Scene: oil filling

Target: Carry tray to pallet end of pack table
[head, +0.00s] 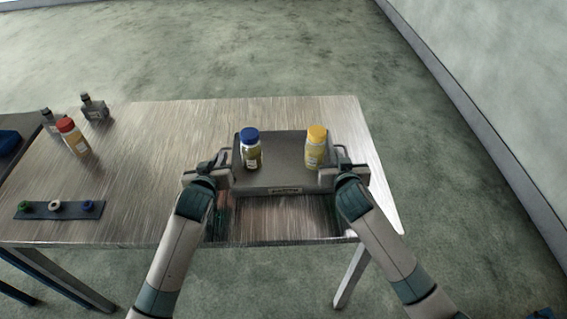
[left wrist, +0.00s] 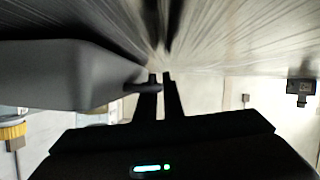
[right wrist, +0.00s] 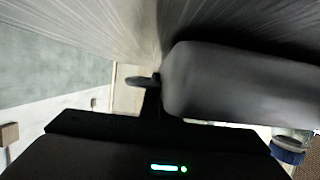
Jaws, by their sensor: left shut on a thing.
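The dark grey tray (head: 285,180) is at the right end of the metal table and looks level; I cannot tell whether it touches the table. On it stand a blue-capped bottle (head: 250,150) at the left and a yellow-capped bottle (head: 316,148) at the right, both upright. My left gripper (head: 218,168) is at the tray's left side, shut on its handle (left wrist: 142,86). My right gripper (head: 345,168) is at the right-side handle (right wrist: 138,81). The tray hides part of its jaws in the right wrist view, so its closure is unclear.
The metal table (head: 150,185) is bare left of the tray. The table's right edge is close to my right arm. Floor is open beyond it.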

